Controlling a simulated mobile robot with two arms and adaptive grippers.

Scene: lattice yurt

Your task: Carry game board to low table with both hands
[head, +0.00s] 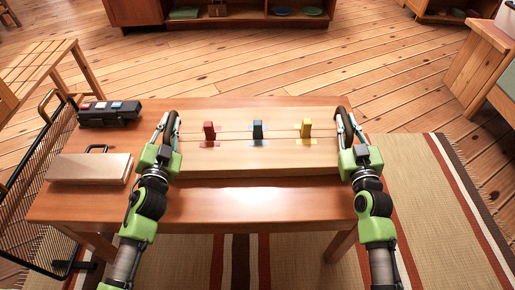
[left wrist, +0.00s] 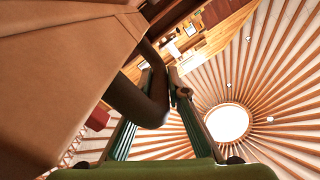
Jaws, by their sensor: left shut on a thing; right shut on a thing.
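The game board (head: 260,165) is a pale wooden slab at the middle of the low table (head: 260,197). It looks level. A red piece (head: 209,131), a dark blue piece (head: 258,130) and a yellow piece (head: 306,128) stand upright on it in a row. My left gripper (head: 168,126) is shut on the dark handle at the board's left end. That handle (left wrist: 140,100) also shows between the fingers in the left wrist view. My right gripper (head: 347,124) is shut on the right-end handle. I cannot tell whether the board touches the tabletop.
A black case (head: 110,113) and a pale block with a handle (head: 90,169) are on the table's left part. A black wire basket (head: 35,185) stands at the left edge. A striped rug (head: 410,200) lies beneath. A wooden cabinet (head: 480,65) stands at the right.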

